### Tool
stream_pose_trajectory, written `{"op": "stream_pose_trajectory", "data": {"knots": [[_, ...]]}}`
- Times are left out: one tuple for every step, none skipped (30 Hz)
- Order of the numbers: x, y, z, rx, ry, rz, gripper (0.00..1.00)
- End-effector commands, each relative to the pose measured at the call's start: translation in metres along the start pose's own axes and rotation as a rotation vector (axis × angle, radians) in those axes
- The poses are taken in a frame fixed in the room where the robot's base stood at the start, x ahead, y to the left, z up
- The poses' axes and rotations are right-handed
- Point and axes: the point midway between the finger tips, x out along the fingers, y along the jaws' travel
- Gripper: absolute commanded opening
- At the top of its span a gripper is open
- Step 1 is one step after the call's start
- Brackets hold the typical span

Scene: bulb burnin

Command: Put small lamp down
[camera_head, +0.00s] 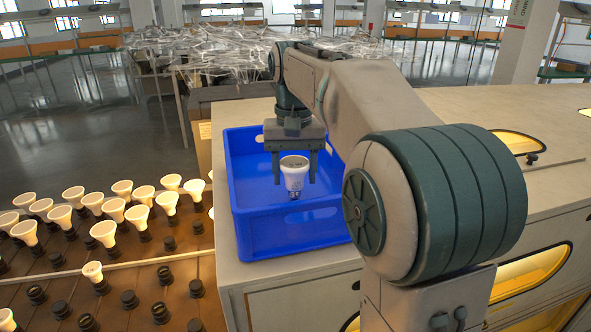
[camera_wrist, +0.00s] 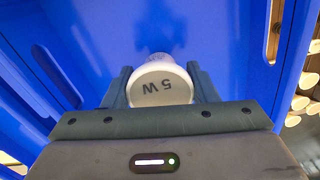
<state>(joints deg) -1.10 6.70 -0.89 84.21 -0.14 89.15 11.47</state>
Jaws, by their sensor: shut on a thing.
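The small lamp (camera_head: 295,174) is a white reflector bulb with a flat face and a metal screw base pointing down. My gripper (camera_head: 293,170) is shut on it and holds it upright over the inside of the blue crate (camera_head: 292,238). I cannot tell how far the screw base is from the crate floor.
The crate stands on a pale bench top (camera_head: 290,266). To the left, a brown rack (camera_head: 150,275) carries several glowing lamps (camera_head: 103,232) and several empty dark sockets (camera_head: 129,300). The crate walls surround my gripper. Lit yellow windows (camera_head: 520,142) are in the bench at right.

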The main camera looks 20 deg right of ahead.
Motion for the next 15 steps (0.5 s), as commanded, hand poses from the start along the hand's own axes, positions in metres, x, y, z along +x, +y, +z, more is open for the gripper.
{"op": "stream_pose_trajectory", "data": {"knots": [[-0.0004,0.0,0.0,0.0,0.001,0.0,0.3],[-0.0005,-0.0001,0.0,0.0,0.001,0.0,0.3],[-0.0005,-0.0001,0.0,0.0,0.001,0.0,0.3],[-0.0005,-0.0001,0.0,0.0,0.001,0.0,0.3],[-0.0005,-0.0001,0.0,0.0,0.001,0.0,0.3],[-0.0001,-0.0001,0.0,0.0,0.001,0.0,0.3],[0.0008,-0.0001,0.0,0.0,0.001,0.0,0.3],[0.0019,-0.0001,0.0001,0.0,0.001,0.0,0.3],[0.0033,-0.0001,0.0001,0.0,0.0,0.0,0.3],[0.0022,-0.0001,0.0,0.0,0.001,0.0,0.61],[0.002,-0.0001,0.0,0.0,0.001,0.0,0.69],[0.002,0.0,0.0,0.0,0.001,0.0,0.75],[0.002,0.0,0.0,0.0,0.0,0.0,0.75],[0.002,-0.0001,0.0,0.0,0.0,0.0,0.75],[0.002,-0.0001,0.0,0.0,0.0,0.0,0.75]]}}
